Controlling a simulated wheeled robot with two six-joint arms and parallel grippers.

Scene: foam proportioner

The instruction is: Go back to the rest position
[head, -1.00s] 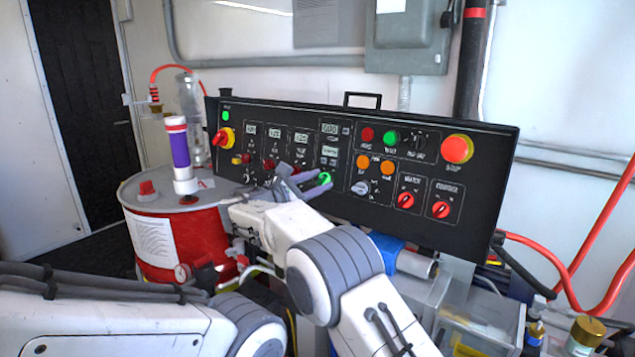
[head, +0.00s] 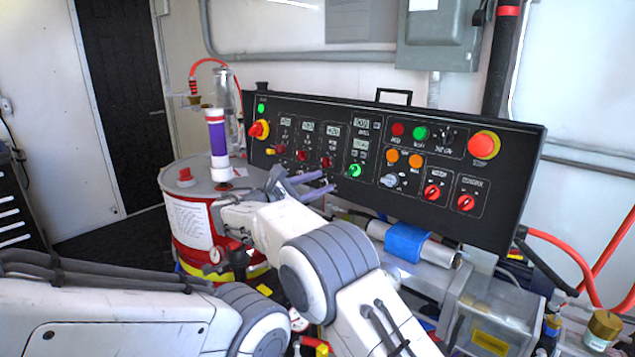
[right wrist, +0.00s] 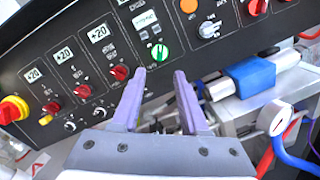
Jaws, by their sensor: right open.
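My right gripper (head: 318,188) is in front of the lower edge of the black control panel (head: 455,152). In the right wrist view the right gripper (right wrist: 167,85) has its two purple fingers apart with nothing between them. The green knob (right wrist: 159,52) on the panel shows just beyond the fingertips, apart from them. The green knob also shows in the head view (head: 354,170). The left arm comes in at the lower left of the head view, but its gripper is not visible.
A red drum (head: 196,225) with a grey lid stands left of the panel, with a purple-and-white cylinder (head: 217,145) on it. A blue-wrapped pipe (head: 408,241) runs below the panel. Red hoses (head: 560,245) hang at the right. Floor shows at the left.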

